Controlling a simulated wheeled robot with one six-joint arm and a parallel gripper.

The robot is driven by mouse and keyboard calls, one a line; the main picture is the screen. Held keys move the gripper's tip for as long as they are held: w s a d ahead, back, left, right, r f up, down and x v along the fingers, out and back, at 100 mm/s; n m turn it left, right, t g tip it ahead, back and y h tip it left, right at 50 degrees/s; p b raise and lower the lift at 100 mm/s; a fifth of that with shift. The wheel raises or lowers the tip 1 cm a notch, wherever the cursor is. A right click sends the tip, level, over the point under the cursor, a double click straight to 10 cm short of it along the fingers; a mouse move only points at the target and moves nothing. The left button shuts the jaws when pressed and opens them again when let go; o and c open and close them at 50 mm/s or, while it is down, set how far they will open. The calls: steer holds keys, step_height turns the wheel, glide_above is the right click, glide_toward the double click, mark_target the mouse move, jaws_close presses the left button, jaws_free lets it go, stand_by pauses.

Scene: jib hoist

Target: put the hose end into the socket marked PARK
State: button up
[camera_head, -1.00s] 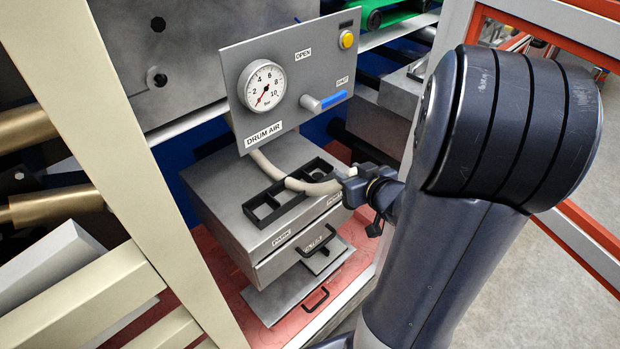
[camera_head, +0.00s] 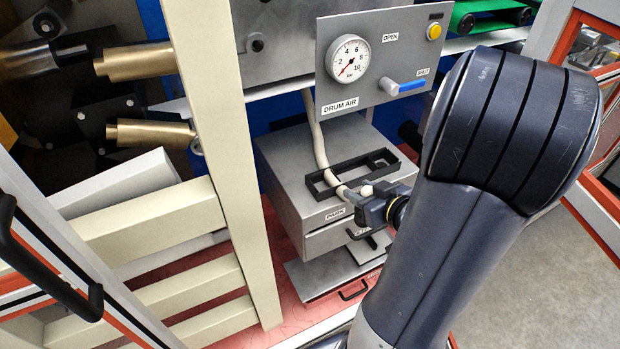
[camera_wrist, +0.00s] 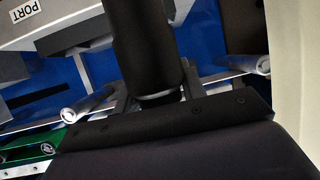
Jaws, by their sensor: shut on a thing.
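The cream hose (camera_head: 319,145) comes down from behind the DRUM AIR panel and bends toward my gripper (camera_head: 367,199). My gripper is shut on the hose near its end, at the front edge of the grey cabinet. The tip of the hose end is hidden by the gripper. A black rack (camera_head: 345,165) with square openings lies on the cabinet top. The PARK label (camera_head: 336,214) is on the cabinet front below the rack's left part, just left of my gripper. In the wrist view a dark cylinder (camera_wrist: 148,45) fills the middle; I cannot tell what it is.
The DRUM AIR panel (camera_head: 380,60) with gauge and blue-handled valve (camera_head: 412,85) overhangs the cabinet (camera_head: 290,165). A cream post (camera_head: 225,150) stands left of the cabinet. Drawer handles are below. A PORT label (camera_wrist: 20,12) shows in the wrist view.

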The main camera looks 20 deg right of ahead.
steer(key=r+x, duration=0.1)
steer(key=x, duration=0.4)
steer(key=w+r+x, duration=0.1)
steer(key=x, duration=0.5)
steer(key=r+x, duration=0.1)
steer(key=x, duration=0.5)
steer(key=shift+w+a+r, duration=0.1)
steer(key=shift+a+r, duration=0.05)
steer(key=shift+r, duration=0.05)
steer(key=shift+f, duration=0.3)
steer(key=shift+f, duration=0.1)
steer(key=shift+f+b, duration=0.15)
steer(key=shift+b, duration=0.2)
steer(key=o, duration=1.1)
steer(key=shift+c, duration=0.2)
steer(key=shift+r, duration=0.3)
steer(key=p+v, duration=0.1)
steer(key=v, duration=1.1)
